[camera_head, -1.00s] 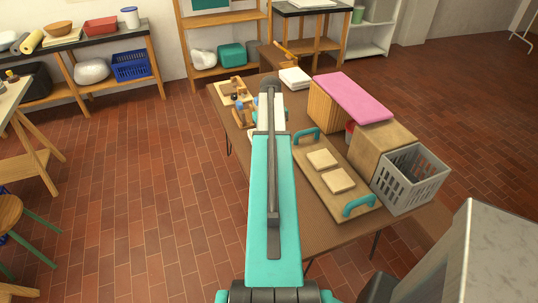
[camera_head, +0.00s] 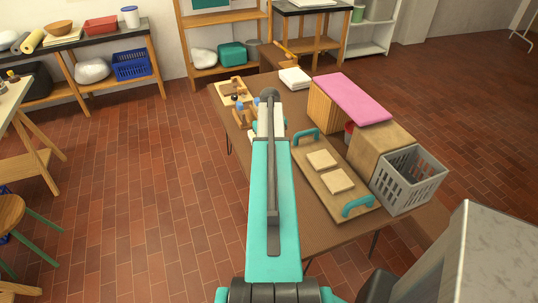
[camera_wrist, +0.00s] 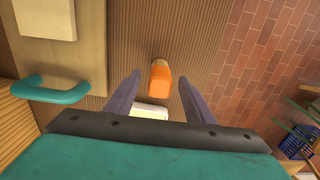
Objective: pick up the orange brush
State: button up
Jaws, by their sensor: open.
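In the wrist view the orange brush (camera_wrist: 160,80) lies on the brown ribbed table top, with a paler tan part at its far end. My gripper (camera_wrist: 158,76) is open, with one dark finger on each side of the brush in the picture. Gaps show between the brush and both fingers, and nothing is held. I cannot tell how far the fingertips are above the table. In the head view my own arm covers the gripper, and I cannot make out the brush there.
A white object (camera_wrist: 151,115) lies close to the brush, partly hidden by my gripper. A wooden board with teal handles (camera_head: 359,206) bears two pale slabs. Beyond it are a grey basket (camera_head: 408,180) and a pink-topped block (camera_head: 351,98). Small tools (camera_head: 238,97) lie at the table's far left.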

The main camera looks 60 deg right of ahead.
jog(key=shift+f, duration=1.15)
jog(key=c, duration=1.1)
